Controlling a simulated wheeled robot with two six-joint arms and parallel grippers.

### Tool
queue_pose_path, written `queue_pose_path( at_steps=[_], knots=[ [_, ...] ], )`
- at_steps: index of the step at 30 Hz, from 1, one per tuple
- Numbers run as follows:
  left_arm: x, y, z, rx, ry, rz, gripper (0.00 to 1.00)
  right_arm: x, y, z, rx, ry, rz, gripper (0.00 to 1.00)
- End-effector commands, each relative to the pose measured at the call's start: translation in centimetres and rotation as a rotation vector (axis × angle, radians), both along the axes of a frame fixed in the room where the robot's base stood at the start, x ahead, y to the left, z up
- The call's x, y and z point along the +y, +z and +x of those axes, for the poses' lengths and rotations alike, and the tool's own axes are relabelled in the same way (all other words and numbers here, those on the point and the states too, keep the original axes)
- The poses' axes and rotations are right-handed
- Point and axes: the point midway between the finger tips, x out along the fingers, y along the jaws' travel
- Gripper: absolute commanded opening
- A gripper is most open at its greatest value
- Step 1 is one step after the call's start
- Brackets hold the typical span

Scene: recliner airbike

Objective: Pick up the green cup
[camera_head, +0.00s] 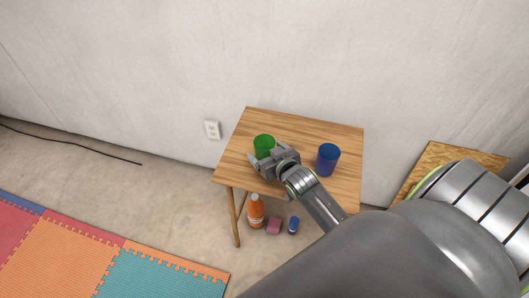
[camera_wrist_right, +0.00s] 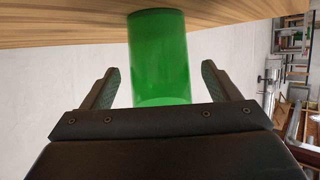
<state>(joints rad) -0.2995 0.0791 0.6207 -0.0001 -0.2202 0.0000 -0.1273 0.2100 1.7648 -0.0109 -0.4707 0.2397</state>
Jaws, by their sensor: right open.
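The green cup (camera_head: 263,143) stands on a small wooden table (camera_head: 285,123), near its left side. In the right wrist view the green cup (camera_wrist_right: 158,58) appears between the two fingers, with its base region toward the tabletop (camera_wrist_right: 60,22). My right gripper (camera_head: 264,158) is at the near side of the cup, its fingers open and spread on either side of it. In the right wrist view the gripper (camera_wrist_right: 160,88) shows a gap between each finger and the cup. The gripper hides the lower part of the cup in the head view. My left gripper is not in view.
A blue cup (camera_head: 327,159) stands on the table to the right of my right gripper. Below the table are an orange bottle (camera_head: 256,211), a pink block (camera_head: 273,226) and a small blue item (camera_head: 293,225). A wall (camera_head: 300,60) is behind the table.

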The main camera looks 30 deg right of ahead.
Motion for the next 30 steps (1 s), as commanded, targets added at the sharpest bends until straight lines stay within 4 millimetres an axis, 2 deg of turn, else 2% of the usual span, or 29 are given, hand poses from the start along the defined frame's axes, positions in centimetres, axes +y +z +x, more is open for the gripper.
queue_pose_path(
  at_steps=[5, 14, 24, 30],
  knots=[
    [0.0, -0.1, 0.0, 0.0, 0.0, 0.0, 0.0, -0.2, -0.7, 1.7, 0.0, 0.0, 0.0, 0.82],
    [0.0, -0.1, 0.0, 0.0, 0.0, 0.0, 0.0, -0.2, -0.9, 1.9, 0.0, 0.0, 0.0, 0.81],
    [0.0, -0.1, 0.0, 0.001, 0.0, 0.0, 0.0, -0.2, -0.9, 1.9, 0.0, 0.0, 0.0, 0.37],
    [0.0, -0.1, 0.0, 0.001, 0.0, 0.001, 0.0, -0.2, -0.8, 1.9, 0.0, 0.0, 0.0, 0.34]
  ],
)
